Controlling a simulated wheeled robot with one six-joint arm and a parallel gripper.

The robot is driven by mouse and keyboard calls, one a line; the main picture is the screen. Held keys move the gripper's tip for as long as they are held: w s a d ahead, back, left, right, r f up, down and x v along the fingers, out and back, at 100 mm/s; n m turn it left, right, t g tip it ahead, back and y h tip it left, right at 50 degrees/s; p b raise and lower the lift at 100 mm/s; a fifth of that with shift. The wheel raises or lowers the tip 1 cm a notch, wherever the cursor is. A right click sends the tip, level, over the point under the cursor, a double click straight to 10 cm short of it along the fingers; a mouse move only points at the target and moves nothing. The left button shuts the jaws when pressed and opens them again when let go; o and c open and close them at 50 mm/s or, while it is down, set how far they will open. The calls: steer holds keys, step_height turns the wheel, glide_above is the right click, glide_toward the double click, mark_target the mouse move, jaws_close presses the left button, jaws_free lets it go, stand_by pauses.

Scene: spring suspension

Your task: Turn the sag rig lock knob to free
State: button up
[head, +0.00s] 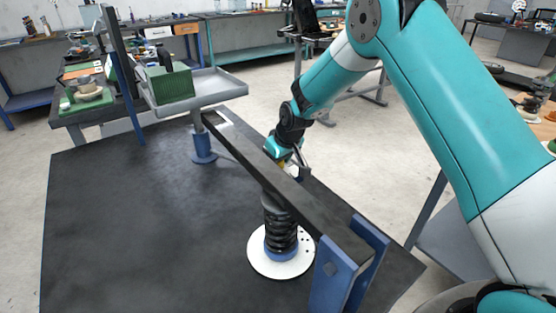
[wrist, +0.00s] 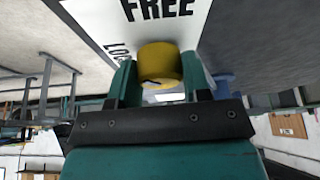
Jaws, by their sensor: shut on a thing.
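The yellow lock knob (wrist: 158,62) sits in front of a white label plate (wrist: 100,18) in the wrist view. The plate reads FREE at the top, and part of a second word starting with LO shows left of the knob. A small dark mark shows on the knob's near edge. My gripper (wrist: 157,80) has its two teal fingers closed on the knob's sides. The beam and my wrist hide most of the knob there.
A black coil spring (head: 280,228) stands under the beam on a white round base (head: 262,266). Blue posts (head: 338,275) stand at the beam's near end. A grey tray (head: 215,88) with a green block (head: 170,86) is at the far end. The dark bench top (head: 120,215) is clear to the left.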

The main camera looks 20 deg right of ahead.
steer(key=m+h, duration=0.1)
steer(key=m, duration=0.2)
steer(key=shift+a+m+t, duration=0.1)
steer(key=shift+m+t, duration=0.2)
steer(key=shift+m, duration=0.1)
steer(key=shift+m+h, duration=1)
steer(key=shift+m, duration=1)
steer(key=o, duration=0.9)
step_height(320, 180, up, 20)
steer(key=shift+r+b, duration=0.1)
steer(key=shift+b, duration=0.2)
